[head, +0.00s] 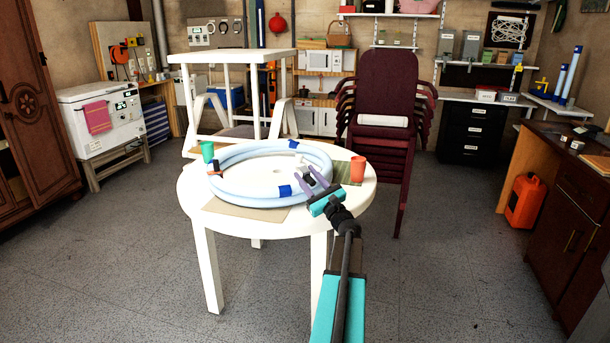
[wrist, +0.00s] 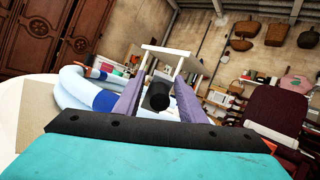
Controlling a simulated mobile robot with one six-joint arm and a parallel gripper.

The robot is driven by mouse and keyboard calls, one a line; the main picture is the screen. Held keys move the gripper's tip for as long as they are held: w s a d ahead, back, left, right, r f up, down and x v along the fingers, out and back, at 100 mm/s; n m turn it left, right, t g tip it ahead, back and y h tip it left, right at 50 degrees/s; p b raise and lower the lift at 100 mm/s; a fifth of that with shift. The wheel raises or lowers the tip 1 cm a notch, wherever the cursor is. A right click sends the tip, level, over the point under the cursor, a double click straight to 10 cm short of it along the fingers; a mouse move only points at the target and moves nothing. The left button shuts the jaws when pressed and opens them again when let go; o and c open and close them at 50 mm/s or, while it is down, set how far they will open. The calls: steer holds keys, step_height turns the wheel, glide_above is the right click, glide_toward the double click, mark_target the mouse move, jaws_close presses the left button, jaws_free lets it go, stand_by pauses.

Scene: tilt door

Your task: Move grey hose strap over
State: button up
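A coiled pale blue hose (head: 235,192) lies on the round white table (head: 300,222), with dark blue bands around it. A small grey and dark piece (head: 307,172), possibly the grey strap, shows at the right side of the coil, by my fingertips. My gripper (head: 308,175) is over the coil's right side, its purple fingers spread apart. The wrist view shows a gap between the fingers, with a dark round piece (wrist: 158,96) in it. I cannot tell whether that piece is part of the strap, or whether the fingers touch anything. The hose (wrist: 75,88) shows left of the fingers.
A green cup (head: 207,151) stands at the table's back left and an orange cup (head: 357,169) at its right. A flat brown sheet (head: 245,211) lies at the front.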

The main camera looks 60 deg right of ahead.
steer(key=shift+x, duration=0.8)
jaws_close()
